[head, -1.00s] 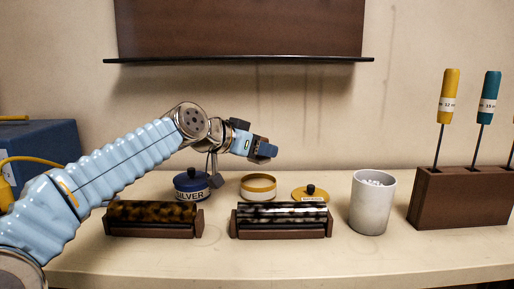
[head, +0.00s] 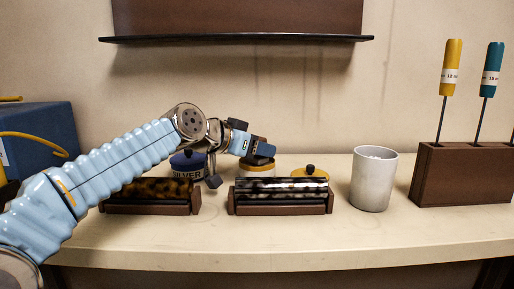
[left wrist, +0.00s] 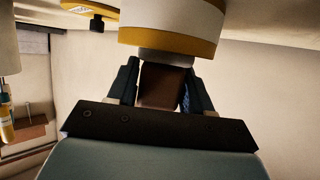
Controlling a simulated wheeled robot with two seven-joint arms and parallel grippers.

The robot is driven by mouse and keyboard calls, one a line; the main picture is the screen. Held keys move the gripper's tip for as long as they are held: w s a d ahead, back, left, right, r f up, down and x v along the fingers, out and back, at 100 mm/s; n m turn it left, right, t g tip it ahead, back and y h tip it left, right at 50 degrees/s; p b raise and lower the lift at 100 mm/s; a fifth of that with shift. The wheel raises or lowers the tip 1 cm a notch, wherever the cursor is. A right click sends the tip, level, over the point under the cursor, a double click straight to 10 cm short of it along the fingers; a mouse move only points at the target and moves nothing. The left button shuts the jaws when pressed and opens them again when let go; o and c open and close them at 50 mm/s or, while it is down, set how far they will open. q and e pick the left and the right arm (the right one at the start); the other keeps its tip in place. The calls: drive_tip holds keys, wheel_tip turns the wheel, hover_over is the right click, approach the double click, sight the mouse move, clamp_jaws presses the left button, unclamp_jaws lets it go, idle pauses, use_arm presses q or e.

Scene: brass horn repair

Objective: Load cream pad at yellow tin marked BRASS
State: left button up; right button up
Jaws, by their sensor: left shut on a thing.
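The yellow tin (head: 257,169) stands open on the bench, a cream body with a yellow rim; I cannot read BRASS on it. In the left wrist view the tin (left wrist: 172,28) fills the top middle. Its yellow lid (head: 311,172) with a black knob lies to its right. My left gripper (head: 262,153) is over the tin's mouth, shut on the pad's brown block (left wrist: 160,86). A pale layer (left wrist: 168,57) on the block meets the tin's rim; I cannot tell how far it goes in. My right gripper is not in view.
A blue SILVER tin (head: 187,164) stands to the left, partly behind my arm. Two tubes in brown cradles (head: 150,207) (head: 282,208) lie in front. A grey cup (head: 373,180) and a screwdriver rack (head: 462,175) stand right. The bench front is clear.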

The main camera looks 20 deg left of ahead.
use_arm(q)
drive_tip(key=shift+f+b, duration=0.7)
drive_tip(key=shift+f, duration=0.1)
idle(1.5)
drive_tip(key=shift+f, duration=0.1)
idle(0.4)
drive_tip(key=shift+r+p, duration=0.35)
drive_tip(key=shift+r, duration=0.05)
wheel_tip(320, 180, up, 7)
drive_tip(key=p, duration=0.5)
drive_tip(key=shift+p, duration=0.3)
drive_tip(key=shift+f, duration=0.1)
